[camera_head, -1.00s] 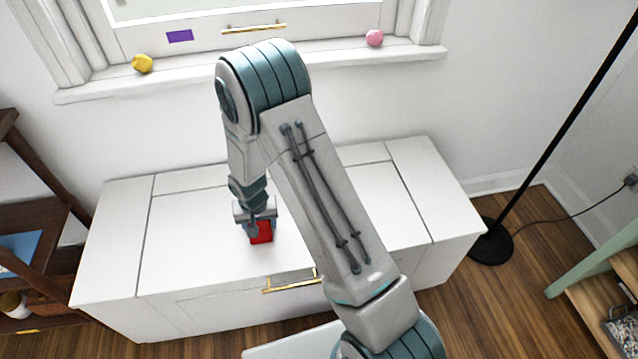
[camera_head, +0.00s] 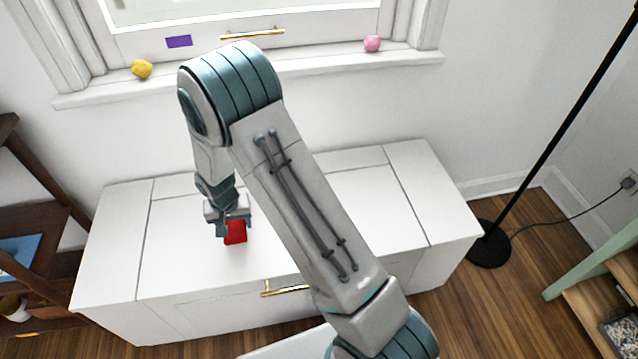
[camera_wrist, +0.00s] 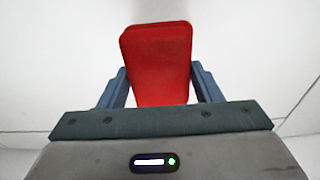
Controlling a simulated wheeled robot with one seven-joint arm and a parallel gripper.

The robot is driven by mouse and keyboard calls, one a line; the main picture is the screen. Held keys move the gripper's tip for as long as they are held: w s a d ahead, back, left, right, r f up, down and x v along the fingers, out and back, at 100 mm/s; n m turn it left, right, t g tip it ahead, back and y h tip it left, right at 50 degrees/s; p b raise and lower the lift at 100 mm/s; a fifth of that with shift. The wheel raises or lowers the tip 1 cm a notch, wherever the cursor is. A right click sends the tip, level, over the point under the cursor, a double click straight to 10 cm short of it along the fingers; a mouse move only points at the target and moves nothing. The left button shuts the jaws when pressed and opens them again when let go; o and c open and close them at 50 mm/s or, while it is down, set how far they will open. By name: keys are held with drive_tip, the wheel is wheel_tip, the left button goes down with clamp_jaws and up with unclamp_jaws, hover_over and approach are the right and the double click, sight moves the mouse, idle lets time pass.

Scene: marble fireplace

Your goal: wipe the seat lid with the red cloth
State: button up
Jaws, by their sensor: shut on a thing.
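The red cloth (camera_head: 235,233) looks like a small folded block. It is between the fingers of my gripper (camera_head: 228,228), which is shut on it. In the wrist view the cloth (camera_wrist: 158,60) stands out between the two blue-grey fingers. The white seat lid (camera_head: 180,255) is the top panel of the long white bench, and my gripper is over its left-middle part. I cannot tell for sure whether the cloth touches the lid. My arm hides part of the lid's right side.
A gold handle (camera_head: 286,289) is on the bench front. The window sill (camera_head: 300,66) behind holds a yellow object (camera_head: 142,69) and a pink object (camera_head: 372,43). A dark wooden shelf (camera_head: 40,230) stands left, a black lamp base (camera_head: 489,243) right. The lid around the cloth is clear.

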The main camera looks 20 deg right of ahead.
drive_tip(key=shift+r+p, duration=1.15)
drive_tip(key=shift+r, duration=1.1)
